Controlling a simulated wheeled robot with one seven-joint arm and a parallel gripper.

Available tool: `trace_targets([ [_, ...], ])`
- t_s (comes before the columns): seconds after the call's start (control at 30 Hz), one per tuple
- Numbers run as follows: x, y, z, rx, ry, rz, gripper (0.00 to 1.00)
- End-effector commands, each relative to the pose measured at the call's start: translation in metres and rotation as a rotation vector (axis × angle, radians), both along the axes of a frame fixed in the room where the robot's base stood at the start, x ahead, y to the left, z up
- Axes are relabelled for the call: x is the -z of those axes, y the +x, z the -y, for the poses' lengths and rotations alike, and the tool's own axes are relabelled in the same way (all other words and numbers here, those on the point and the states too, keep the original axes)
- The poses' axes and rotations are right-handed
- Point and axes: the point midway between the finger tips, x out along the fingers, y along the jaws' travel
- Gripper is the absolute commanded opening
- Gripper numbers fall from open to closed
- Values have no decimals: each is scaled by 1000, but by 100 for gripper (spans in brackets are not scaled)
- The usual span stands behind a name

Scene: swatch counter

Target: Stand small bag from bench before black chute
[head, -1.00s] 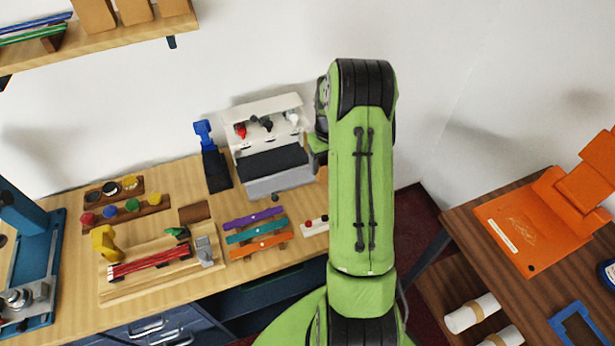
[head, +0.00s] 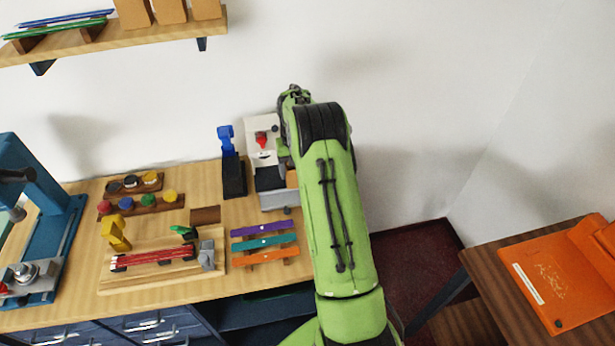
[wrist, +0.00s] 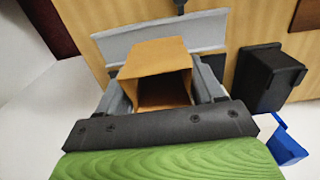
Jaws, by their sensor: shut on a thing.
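The small brown paper bag (wrist: 157,62) is between the two grey fingers of my gripper (wrist: 163,88) in the wrist view. My gripper is shut on it, and its open, dark mouth faces the camera. A small brown patch of the bag (head: 292,178) shows beside my arm in the head view. The bag is over or at the grey dispenser (head: 262,160); I cannot tell whether it touches it.
A black stand with a blue head (head: 229,160) is close to the dispenser's left; its black base (wrist: 270,78) shows in the wrist view. Purple, teal and orange bars (head: 265,242) lie in front. A wooden shelf (head: 120,42) hangs upper left. A dark table (head: 490,270) is at right.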

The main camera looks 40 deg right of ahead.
Motion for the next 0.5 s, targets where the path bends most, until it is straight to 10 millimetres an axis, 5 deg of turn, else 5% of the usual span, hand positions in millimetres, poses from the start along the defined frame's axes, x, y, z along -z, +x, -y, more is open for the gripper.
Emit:
trace_targets([
  [0.5,53,0,0,2,0,-1,39],
])
